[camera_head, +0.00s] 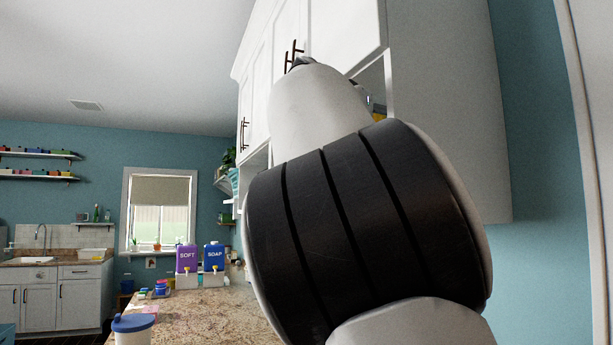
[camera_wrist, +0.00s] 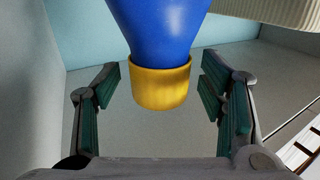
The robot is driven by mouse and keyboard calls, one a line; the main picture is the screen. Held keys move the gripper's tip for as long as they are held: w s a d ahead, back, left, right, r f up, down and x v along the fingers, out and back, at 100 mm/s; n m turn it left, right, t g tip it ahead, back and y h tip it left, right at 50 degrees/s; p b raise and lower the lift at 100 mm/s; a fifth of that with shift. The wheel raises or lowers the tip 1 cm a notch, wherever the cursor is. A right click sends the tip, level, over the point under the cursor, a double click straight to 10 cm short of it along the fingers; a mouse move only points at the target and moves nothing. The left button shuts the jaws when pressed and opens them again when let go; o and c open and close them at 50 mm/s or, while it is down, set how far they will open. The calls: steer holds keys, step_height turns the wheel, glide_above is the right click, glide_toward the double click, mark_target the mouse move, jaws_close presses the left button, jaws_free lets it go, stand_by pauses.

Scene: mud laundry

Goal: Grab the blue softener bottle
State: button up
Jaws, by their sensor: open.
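The blue softener bottle (camera_wrist: 165,28) is in the upper middle of the wrist view, with its yellow cap (camera_wrist: 160,90) pointing down in the picture. The bottle's far end is cut off by the frame's top edge. My gripper (camera_wrist: 160,84) is open, with one dark green padded finger on each side of the cap. Gaps show between the cap and both fingers. In the head view my arm hides the gripper. A small yellow patch (camera_head: 378,113) shows beside the arm, by the cabinet opening; I cannot tell if it is the bottle.
White wall cabinets (camera_head: 345,30) rise behind my arm. A pale ribbed object (camera_wrist: 270,10) is close right of the bottle. Below, a granite counter (camera_head: 200,315) holds a purple SOFT dispenser (camera_head: 187,258), a blue SOAP dispenser (camera_head: 214,257) and a blue-lidded tub (camera_head: 132,325).

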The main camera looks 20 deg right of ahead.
steer(key=shift+w+d, duration=0.15)
steer(key=shift+d, duration=0.1)
jaws_close()
steer(key=shift+r, duration=0.2)
